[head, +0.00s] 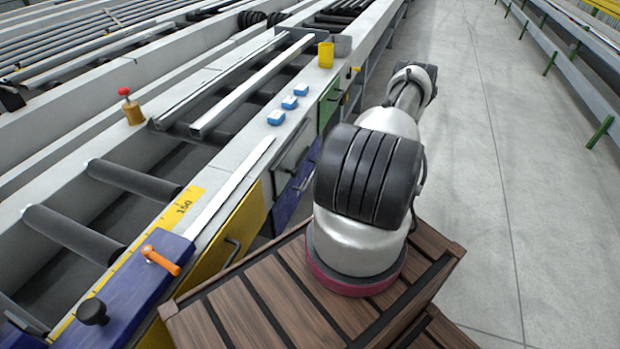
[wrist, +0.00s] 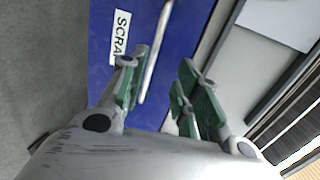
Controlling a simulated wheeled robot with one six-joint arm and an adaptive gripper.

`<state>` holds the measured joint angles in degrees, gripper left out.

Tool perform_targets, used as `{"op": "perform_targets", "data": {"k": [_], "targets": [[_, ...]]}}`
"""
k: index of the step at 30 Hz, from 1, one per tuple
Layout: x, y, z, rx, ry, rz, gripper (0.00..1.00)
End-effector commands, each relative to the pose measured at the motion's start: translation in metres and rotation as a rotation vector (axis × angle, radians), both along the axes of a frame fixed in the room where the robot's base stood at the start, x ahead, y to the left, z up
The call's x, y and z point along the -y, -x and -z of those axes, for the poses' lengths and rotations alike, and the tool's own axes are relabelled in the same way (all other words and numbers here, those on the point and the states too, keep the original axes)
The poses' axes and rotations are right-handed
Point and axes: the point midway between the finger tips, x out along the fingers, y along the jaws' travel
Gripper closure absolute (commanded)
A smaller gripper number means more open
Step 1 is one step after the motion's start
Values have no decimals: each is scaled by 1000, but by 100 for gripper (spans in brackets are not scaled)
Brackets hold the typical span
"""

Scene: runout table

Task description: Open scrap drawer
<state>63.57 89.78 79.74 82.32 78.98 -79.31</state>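The scrap drawer is a blue front with a white label reading "SCRA", partly covered, in the wrist view (wrist: 190,30). Its handle (wrist: 156,48) is a pale grey bar running lengthwise along the front. My gripper (wrist: 161,65) is open, with one green-padded finger on each side of the handle and visible gaps to the bar. I cannot tell how far its tips are from the front. In the head view a blue front (head: 284,208) shows low on the table's side, partly behind my arm. It looks shut. My gripper is hidden there.
A yellow front (head: 228,240), a grey front (head: 296,148) and a green front (head: 328,108) are on the same side. Blue blocks (head: 289,103) and a yellow cup (head: 326,55) stand on the table edge. The floor (head: 510,180) to the right is clear.

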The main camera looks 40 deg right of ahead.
Motion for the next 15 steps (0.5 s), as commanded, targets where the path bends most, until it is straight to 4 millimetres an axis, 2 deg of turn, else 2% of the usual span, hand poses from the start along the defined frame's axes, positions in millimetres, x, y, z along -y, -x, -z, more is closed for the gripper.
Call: {"op": "perform_targets", "data": {"k": [5, 15], "targets": [[-4, -3, 13, 11, -4, 26, 68], [-31, -49, 24, 10, -3, 24, 68]]}}
